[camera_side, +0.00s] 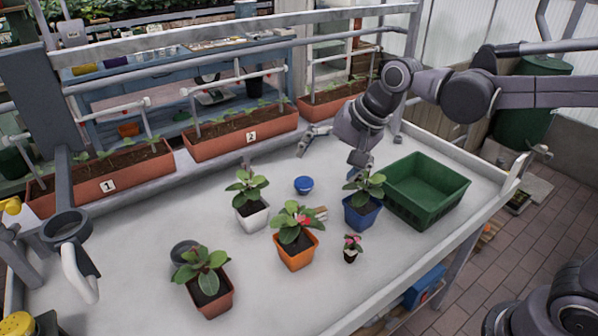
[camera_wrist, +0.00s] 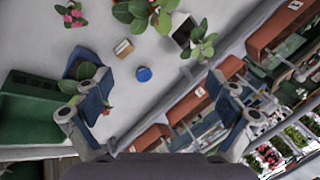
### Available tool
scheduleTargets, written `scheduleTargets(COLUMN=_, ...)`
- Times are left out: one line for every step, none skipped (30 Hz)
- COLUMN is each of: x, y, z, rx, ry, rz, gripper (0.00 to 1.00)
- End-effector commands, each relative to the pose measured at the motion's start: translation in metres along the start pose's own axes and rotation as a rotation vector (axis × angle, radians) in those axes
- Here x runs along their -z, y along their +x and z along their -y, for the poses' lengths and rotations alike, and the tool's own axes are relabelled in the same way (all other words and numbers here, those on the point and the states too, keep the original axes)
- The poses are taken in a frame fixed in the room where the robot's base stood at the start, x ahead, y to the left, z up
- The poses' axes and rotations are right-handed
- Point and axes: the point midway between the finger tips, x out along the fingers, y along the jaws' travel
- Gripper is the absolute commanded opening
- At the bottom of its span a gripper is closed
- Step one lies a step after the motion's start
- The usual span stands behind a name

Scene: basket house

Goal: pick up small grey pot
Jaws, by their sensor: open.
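A small grey pot (camera_side: 183,252) sits on the white table at the front left, partly hidden behind a plant in a terracotta pot (camera_side: 213,300). I cannot make it out in the wrist view. My gripper (camera_side: 334,152) is at the far side of the table, near the blue pot and the green crate, well apart from the grey pot. Its fingers are spread wide with nothing between them, as the wrist view also shows (camera_wrist: 156,82).
Potted plants stand around in white (camera_side: 253,217), orange (camera_side: 297,255), blue (camera_side: 361,215) and small dark (camera_side: 350,256) pots. A green crate (camera_side: 425,210) stands right. Planter troughs (camera_side: 240,139) line the back.

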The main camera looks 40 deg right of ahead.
Motion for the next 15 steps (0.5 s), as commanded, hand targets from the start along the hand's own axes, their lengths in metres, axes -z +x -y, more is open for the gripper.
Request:
scheduleTargets(x=-0.001, y=0.010, z=0.017, rx=-0.002, ry=0.064, rz=0.021, gripper=0.95)
scheduleTargets(x=-0.002, y=0.015, z=0.025, rx=-0.003, ry=0.106, rz=0.033, gripper=0.95)
scheduleTargets(x=-0.003, y=0.023, z=0.036, rx=-0.006, ry=0.163, rz=0.049, gripper=0.95)
scheduleTargets(x=-0.004, y=0.029, z=0.044, rx=-0.009, ry=0.206, rz=0.061, gripper=0.95)
scheduleTargets(x=-0.006, y=0.035, z=0.052, rx=-0.013, ry=0.248, rz=0.073, gripper=0.95)
scheduleTargets(x=-0.009, y=0.043, z=0.062, rx=-0.020, ry=0.304, rz=0.087, gripper=0.95)
scheduleTargets(x=-0.011, y=0.050, z=0.070, rx=-0.024, ry=0.346, rz=0.098, gripper=0.95)
scheduleTargets(x=-0.014, y=0.057, z=0.077, rx=-0.030, ry=0.388, rz=0.110, gripper=0.95)
scheduleTargets(x=-0.017, y=0.067, z=0.087, rx=-0.039, ry=0.445, rz=0.125, gripper=0.95)
scheduleTargets(x=-0.020, y=0.074, z=0.094, rx=-0.047, ry=0.486, rz=0.135, gripper=0.95)
scheduleTargets(x=-0.024, y=0.081, z=0.101, rx=-0.055, ry=0.528, rz=0.145, gripper=0.95)
scheduleTargets(x=-0.028, y=0.091, z=0.109, rx=-0.066, ry=0.584, rz=0.158, gripper=0.95)
scheduleTargets(x=-0.032, y=0.099, z=0.116, rx=-0.075, ry=0.625, rz=0.168, gripper=0.95)
scheduleTargets(x=-0.036, y=0.107, z=0.122, rx=-0.085, ry=0.667, rz=0.178, gripper=0.95)
scheduleTargets(x=-0.042, y=0.118, z=0.130, rx=-0.100, ry=0.722, rz=0.189, gripper=0.95)
